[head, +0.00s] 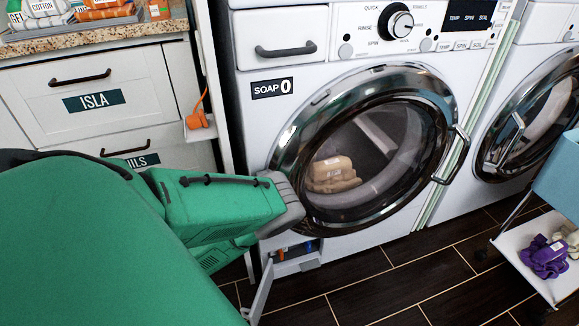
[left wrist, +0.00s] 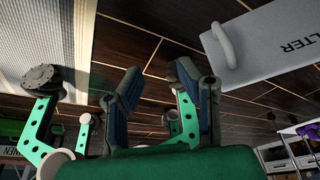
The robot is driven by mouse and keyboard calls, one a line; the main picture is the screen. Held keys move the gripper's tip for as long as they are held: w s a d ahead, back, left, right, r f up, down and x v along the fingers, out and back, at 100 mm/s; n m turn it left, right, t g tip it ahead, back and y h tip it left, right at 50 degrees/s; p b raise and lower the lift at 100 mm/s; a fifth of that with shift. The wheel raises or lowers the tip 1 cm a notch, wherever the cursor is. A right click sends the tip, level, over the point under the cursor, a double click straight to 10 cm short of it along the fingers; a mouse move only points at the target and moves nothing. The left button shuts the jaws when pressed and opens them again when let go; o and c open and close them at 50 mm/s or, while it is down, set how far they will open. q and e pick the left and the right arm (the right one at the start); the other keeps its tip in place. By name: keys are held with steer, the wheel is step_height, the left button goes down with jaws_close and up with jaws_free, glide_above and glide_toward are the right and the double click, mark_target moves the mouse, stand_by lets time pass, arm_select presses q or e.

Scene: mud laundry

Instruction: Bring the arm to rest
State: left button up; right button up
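My green left arm (head: 215,210) reaches in from the left of the head view, its grey end joint in front of the lower left of the washer. The left fingers are hidden there. In the left wrist view my left gripper (left wrist: 158,88) has its two dark fingers spread apart, with nothing between them and dark floor beyond. A grey flap (left wrist: 270,45) lettered "LTER", with a handle, is close to the right finger; I cannot tell whether they touch. My right gripper is in neither view.
The washer (head: 260,130) has its round door shut, with tan items (head: 333,175) inside. Below it a small compartment (head: 292,258) stands open, its flap (head: 262,292) hanging out. A white cart (head: 520,242) holds a purple item (head: 544,257) at right. Dark floor (head: 400,275) lies clear between.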

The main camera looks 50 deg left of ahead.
arm_select(q)
steer(key=w+d+r+n+y, duration=0.1)
steer(key=w+d+r+n, duration=0.4)
steer(key=r+n, duration=0.15)
steer(key=w+d+r+n+y, duration=0.2)
steer(key=w+d+r+n, duration=0.3)
steer(key=r, duration=0.2)
steer(key=d+r+n+p, duration=0.1)
steer(key=r+p, duration=0.5)
steer(key=r, duration=0.4)
steer(key=s+d+r+n+p, duration=0.1)
steer(key=d+r+n+p, duration=0.1)
steer(key=r+p, duration=0.4)
step_height(320, 180, up, 5)
steer(key=shift+s+d+f+p, duration=0.1)
steer(key=shift+s+d+p, duration=0.2)
steer(key=shift+p, duration=0.1)
